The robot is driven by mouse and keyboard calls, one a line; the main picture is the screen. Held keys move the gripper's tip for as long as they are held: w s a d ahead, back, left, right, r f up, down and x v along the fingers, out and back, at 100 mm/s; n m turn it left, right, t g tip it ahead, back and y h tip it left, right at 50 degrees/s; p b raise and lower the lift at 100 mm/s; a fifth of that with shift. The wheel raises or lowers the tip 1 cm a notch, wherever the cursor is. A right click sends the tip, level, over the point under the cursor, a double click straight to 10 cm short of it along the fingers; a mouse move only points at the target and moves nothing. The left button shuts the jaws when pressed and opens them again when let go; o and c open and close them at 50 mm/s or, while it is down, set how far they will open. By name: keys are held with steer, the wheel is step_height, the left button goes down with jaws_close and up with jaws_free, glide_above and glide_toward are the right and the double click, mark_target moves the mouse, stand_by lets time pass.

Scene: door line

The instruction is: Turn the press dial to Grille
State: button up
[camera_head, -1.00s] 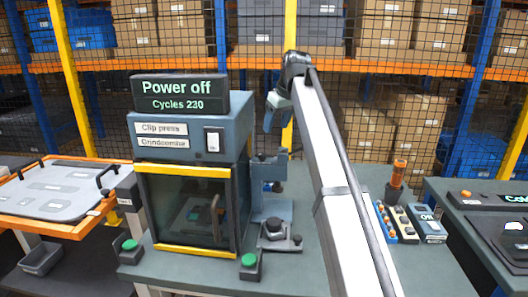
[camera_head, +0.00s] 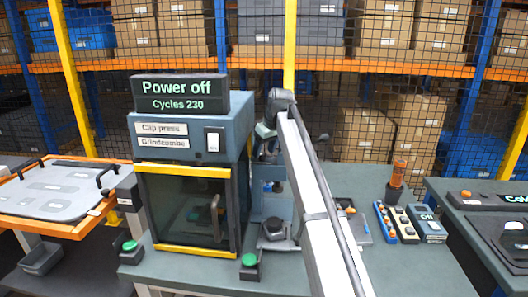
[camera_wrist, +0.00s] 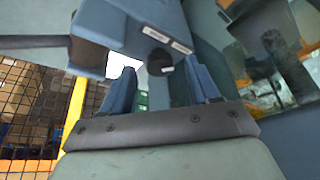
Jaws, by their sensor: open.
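The clip press (camera_head: 188,190) is a blue-grey cabinet with a dark window and yellow bars. Its display (camera_head: 180,95) reads "Power off" and "Cycles 230". A white rocker switch (camera_head: 214,140) is on its front. In the wrist view, a dark round knob (camera_wrist: 158,61), which looks like the dial, sits by small white labels (camera_wrist: 181,46) on a blue-grey body. Its setting cannot be read. My gripper (camera_wrist: 160,88) is open, with its two blue fingers apart and the knob showing beyond and between them. In the head view my gripper is largely hidden beside the press's right side.
Green buttons (camera_head: 249,260) stand at the press's front corners. A fixture with a dark knob (camera_head: 273,228) stands right of the press. Small control boxes (camera_head: 404,224) and an orange-topped beacon (camera_head: 398,175) are farther right. An orange-framed tray (camera_head: 60,190) is at left.

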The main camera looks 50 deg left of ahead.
steer(key=shift+a+f, duration=0.2)
steer(key=shift+f, duration=0.35)
steer(key=c, duration=1)
